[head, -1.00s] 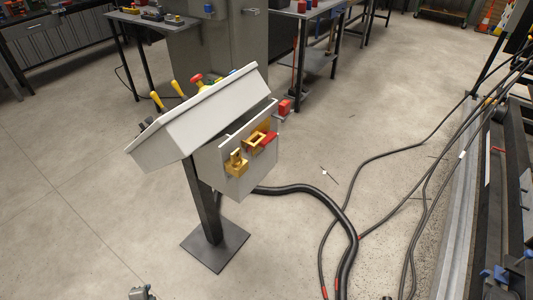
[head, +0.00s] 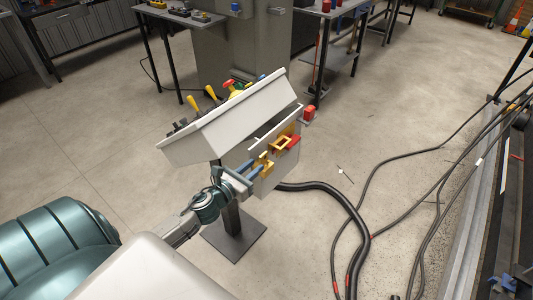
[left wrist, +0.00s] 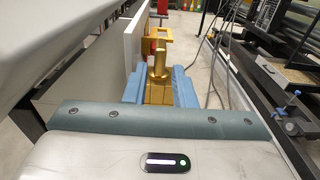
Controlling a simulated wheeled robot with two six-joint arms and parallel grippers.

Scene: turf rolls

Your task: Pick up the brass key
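The brass key (head: 263,163) is at the front panel of the slanted white console (head: 235,113). In the left wrist view the brass key (left wrist: 158,72) stands straight ahead, with a round stem above a blocky part. My left gripper (head: 246,174) reaches to it from the left. In the left wrist view the two blue fingers of the left gripper (left wrist: 158,88) are spread, one on each side of the brass. I cannot tell whether either finger touches it. My right gripper is not in view.
A brass frame (head: 283,142) with a red part (head: 292,146) sits on the panel just beyond the key. The console stands on a dark post and base plate (head: 233,240). A thick black hose (head: 335,200) and cables run along the floor to the right.

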